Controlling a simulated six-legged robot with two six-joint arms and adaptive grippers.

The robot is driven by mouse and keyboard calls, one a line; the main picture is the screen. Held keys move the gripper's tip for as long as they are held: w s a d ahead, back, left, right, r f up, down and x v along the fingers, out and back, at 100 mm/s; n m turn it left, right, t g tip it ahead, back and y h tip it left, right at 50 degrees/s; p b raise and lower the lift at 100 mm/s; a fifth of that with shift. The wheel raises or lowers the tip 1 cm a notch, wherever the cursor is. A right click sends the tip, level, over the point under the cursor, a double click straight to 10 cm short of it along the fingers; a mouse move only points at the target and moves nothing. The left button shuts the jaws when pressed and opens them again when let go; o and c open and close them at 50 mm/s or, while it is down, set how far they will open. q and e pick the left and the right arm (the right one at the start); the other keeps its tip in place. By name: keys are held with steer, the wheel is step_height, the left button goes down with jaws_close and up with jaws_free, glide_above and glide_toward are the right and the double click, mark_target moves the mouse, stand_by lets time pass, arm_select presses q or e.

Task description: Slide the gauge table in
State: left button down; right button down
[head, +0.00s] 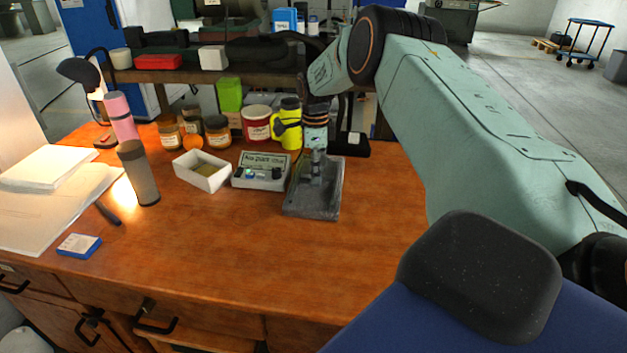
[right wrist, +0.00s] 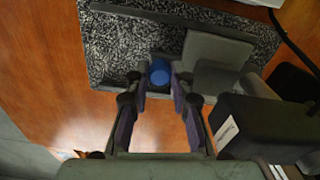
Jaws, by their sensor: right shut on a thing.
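The gauge table (head: 298,206) is a dark grey speckled slab on the wooden desk, right of the labelled box. In the right wrist view its speckled top (right wrist: 115,50) shows with a plain grey raised part (right wrist: 214,50) on it. My right gripper (head: 316,152) comes down over the slab from above. In the right wrist view, my right gripper's fingers (right wrist: 160,80) are shut on a round blue knob (right wrist: 159,72) at the slab's near edge. The fingers hide part of the knob. My left gripper is not in view.
A box with a printed label (head: 262,170) stands close left of the slab, and a white open tray (head: 200,181) beyond it. A black-based stand (head: 356,146) is close behind right; jars and a yellow bottle (head: 289,125) are behind. The desk (head: 230,250) in front is clear.

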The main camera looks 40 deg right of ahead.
steer(key=shift+w+d+r, duration=0.15)
steer(key=shift+r, duration=0.05)
steer(key=c, duration=1.1)
jaws_free()
steer(key=shift+d+f, duration=0.1)
steer(key=shift+c, duration=0.2)
step_height(320, 180, up, 12)
